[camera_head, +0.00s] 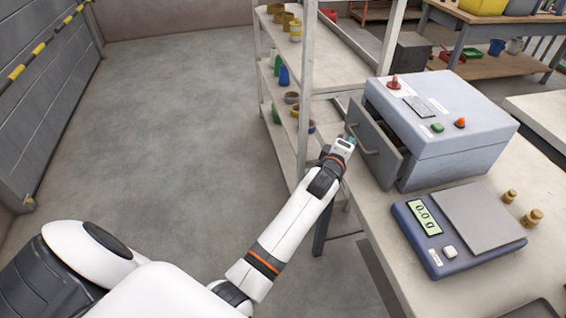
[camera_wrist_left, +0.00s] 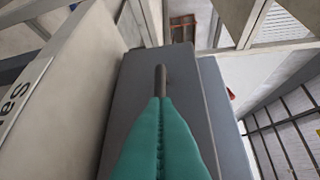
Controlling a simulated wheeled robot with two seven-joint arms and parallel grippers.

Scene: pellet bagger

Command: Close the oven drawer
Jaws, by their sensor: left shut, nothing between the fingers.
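The oven is a pale grey-blue box (camera_head: 445,112) on the bench at the right. Its drawer (camera_head: 372,140) stands out from the oven's left side, with a gap between its front panel and the body. A dark bar handle (camera_head: 362,140) is on the panel. In the left wrist view the grey drawer front (camera_wrist_left: 135,90) fills the middle, with the handle (camera_wrist_left: 160,77) just beyond the fingertips. My right gripper is out of view.
A blue scale (camera_head: 436,238) reading 0.0 g sits on the bench in front of the oven, with brass weights (camera_head: 532,217) beside it. A shelf rack (camera_head: 302,90) with jars stands just behind my left gripper. Open floor (camera_head: 180,120) lies to the left.

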